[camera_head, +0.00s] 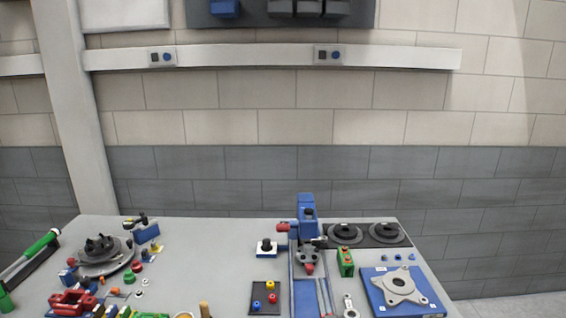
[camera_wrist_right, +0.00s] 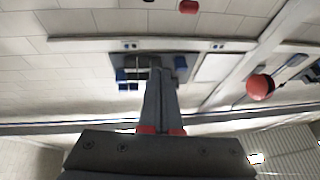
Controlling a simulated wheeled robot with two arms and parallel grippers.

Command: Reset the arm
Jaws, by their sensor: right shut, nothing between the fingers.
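My right gripper (camera_wrist_right: 162,70) shows in the right wrist view. Its two long grey fingers lie together, with red parts at their base, and nothing is between them. They point toward the wall and its dark panel, away from any table object. I cannot make out either gripper in the head view. My left gripper is in no view.
The grey table (camera_head: 215,255) fills the lower head view. A blue rail fixture (camera_head: 307,215) stands right of centre. A blue plate with a grey casting (camera_head: 399,287) lies at right, a dark round stack (camera_head: 103,250) at left. Several small parts lie around.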

